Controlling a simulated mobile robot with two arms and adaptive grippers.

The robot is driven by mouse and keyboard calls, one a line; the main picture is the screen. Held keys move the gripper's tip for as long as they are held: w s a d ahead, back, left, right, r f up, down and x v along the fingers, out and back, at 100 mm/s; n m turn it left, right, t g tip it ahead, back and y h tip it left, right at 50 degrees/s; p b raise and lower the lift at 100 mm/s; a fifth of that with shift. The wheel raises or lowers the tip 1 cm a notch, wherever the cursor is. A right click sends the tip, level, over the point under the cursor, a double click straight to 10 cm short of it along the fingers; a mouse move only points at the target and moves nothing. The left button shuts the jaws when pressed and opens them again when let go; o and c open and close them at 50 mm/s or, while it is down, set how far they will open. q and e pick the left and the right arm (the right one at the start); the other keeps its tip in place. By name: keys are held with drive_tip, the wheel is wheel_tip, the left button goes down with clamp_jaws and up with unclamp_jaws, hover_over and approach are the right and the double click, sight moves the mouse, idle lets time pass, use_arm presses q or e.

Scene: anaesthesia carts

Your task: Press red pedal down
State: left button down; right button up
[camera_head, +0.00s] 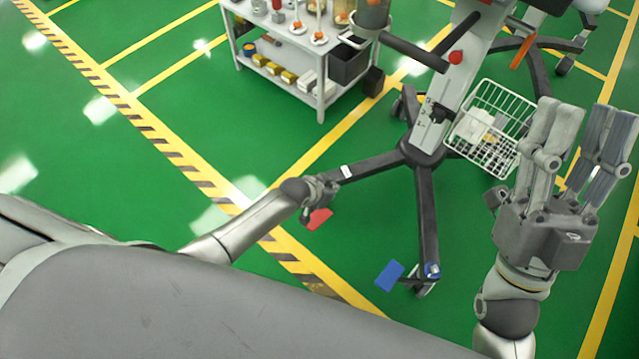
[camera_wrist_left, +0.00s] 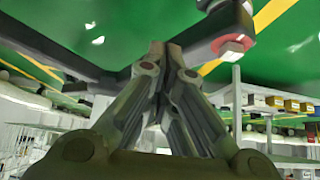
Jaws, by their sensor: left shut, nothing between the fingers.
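The red pedal (camera_head: 318,219) is low at the end of the cart's left leg, just above the green floor. My left gripper (camera_head: 322,188) is right above it in the head view and hides that leg end. I cannot tell whether it touches the pedal. In the left wrist view the left gripper (camera_wrist_left: 166,46) has its fingers together, with nothing between them. A red and white part (camera_wrist_left: 232,44) on a dark leg shows to their right; I cannot tell if it is the pedal. My right gripper (camera_head: 585,110) is raised at the right, fingers apart and empty.
A blue pedal (camera_head: 389,275) lies by the caster of the cart's front leg (camera_head: 427,215). A wire basket (camera_head: 490,125) hangs on the cart, left of my right gripper. A white shelf trolley (camera_head: 318,100) stands behind. The green floor at left is clear.

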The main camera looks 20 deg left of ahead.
drive_tip(key=w+f+g+h+p, duration=0.1)
drive_tip(key=w+f+g+h, duration=0.1)
drive_tip(key=w+f+g, duration=0.25)
use_arm(q)
drive_tip(key=w+p+v, duration=0.1)
drive_tip(key=p+v, duration=0.3)
drive_tip(key=v, duration=0.6)
drive_tip(key=shift+d+r, duration=0.15)
drive_tip(key=shift+r, duration=0.15)
use_arm(e)
wheel_tip(320, 180, down, 18)
drive_tip(key=w+d+g+h, duration=0.1)
drive_tip(key=g+h, duration=0.2)
drive_tip(key=g, duration=0.7)
drive_tip(key=shift+w+d+r+m, duration=0.2)
drive_tip(key=shift+d+r+m, duration=0.05)
drive_tip(key=shift+d+m, duration=0.05)
use_arm(q)
drive_tip(key=shift+d, duration=0.1)
